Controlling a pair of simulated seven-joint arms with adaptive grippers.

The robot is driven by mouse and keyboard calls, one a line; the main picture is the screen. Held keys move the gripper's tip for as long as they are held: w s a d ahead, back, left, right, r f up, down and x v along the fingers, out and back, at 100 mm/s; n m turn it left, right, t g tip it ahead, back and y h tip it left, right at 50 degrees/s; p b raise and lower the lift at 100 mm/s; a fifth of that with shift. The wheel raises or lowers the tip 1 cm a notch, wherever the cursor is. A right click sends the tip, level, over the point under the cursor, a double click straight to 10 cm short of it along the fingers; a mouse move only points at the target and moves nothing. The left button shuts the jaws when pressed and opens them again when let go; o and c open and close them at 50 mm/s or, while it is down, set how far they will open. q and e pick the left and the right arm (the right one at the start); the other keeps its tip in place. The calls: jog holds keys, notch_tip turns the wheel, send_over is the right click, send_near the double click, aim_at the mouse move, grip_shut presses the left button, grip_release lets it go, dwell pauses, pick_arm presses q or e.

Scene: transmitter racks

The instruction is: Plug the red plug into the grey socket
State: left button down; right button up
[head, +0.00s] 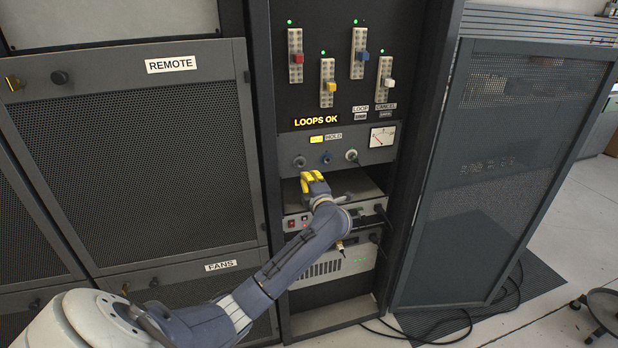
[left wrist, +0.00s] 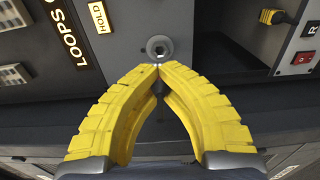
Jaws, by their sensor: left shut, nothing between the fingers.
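The grey round socket (head: 299,162) is at the left of a row on the grey panel, beside a blue one; it also shows in the left wrist view (left wrist: 159,48). My left gripper (head: 313,177) is in front of the panel, a little below the socket in the picture. In the left wrist view its yellow fingertips (left wrist: 157,68) meet just below the socket, with nothing held between them. How far the tips are from the panel is unclear. I cannot make out a red plug in either view. My right gripper is not in view.
A third socket with a dark plug (head: 351,155) sits right of the blue socket (head: 326,157). Below are a shelf unit with a red switch (head: 291,224) and cables. A yellow connector (left wrist: 280,17) shows top right in the left wrist view. A mesh door (head: 490,190) stands right.

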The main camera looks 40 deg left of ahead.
aim_at(302, 167)
pick_arm(q)
jog(key=shift+x, duration=2.8)
jog(key=shift+w+a, duration=0.35)
jog(key=shift+a, duration=0.1)
dwell(0.8)
jog(key=c, duration=2.1)
grip_release()
jog(key=shift+c, duration=0.2)
jog(key=o, duration=0.6)
jog(key=v, duration=1.2)
